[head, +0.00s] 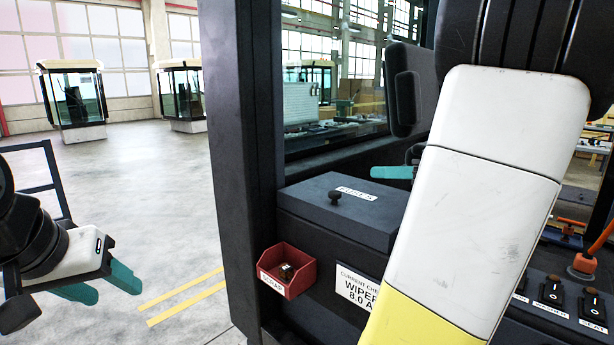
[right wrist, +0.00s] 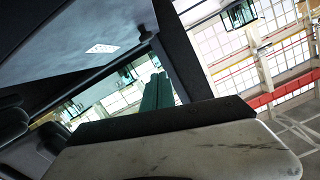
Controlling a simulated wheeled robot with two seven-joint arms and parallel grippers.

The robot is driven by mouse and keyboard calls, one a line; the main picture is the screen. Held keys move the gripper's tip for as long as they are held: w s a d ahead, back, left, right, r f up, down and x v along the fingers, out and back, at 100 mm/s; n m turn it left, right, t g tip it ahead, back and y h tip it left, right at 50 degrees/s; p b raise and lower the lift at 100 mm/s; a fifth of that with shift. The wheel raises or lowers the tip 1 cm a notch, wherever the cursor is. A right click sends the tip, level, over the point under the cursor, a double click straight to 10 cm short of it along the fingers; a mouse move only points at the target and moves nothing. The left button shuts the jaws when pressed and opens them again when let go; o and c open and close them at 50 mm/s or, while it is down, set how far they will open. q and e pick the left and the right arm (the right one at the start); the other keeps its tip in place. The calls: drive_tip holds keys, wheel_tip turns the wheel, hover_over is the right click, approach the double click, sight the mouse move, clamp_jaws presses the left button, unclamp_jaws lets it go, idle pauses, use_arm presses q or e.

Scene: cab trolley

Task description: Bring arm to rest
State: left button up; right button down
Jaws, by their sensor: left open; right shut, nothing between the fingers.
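My left gripper (head: 100,284) hangs open and empty at the left of the head view, over the grey floor. Its two teal fingers are apart. My right arm's white and yellow link (head: 480,170) crosses the right half of the head view, close to the camera. My right gripper (head: 390,172) shows only partly behind that link, above and just right of the fuse box lid, with its teal fingers pointing left. In the right wrist view its teal fingers (right wrist: 157,92) are together with nothing between them.
A dark cab post (head: 245,150) stands between the two grippers. The fuse box (head: 340,208) has a closed lid with a black knob. A red scrap bin (head: 288,270) holds a small item. Rocker switches (head: 551,290) and an orange lever (head: 585,262) lie right.

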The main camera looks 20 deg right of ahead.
drive_tip(key=s+a+f+g+h, duration=0.2)
drive_tip(key=s+a+f, duration=0.1)
drive_tip(key=a, duration=0.4)
drive_tip(key=s+a+f+m+g+h, duration=0.1)
drive_tip(key=s+a+f+g+h, duration=0.1)
drive_tip(key=a, duration=0.6)
drive_tip(key=s+a+f+m+g+h, duration=0.1)
drive_tip(key=s+a+f+g+h, duration=0.1)
drive_tip(key=a, duration=0.5)
drive_tip(key=shift+s+a+f+g, duration=0.35)
drive_tip(key=shift+s+f+g, duration=0.5)
drive_tip(key=shift+s, duration=0.5)
drive_tip(key=shift+f, duration=0.1)
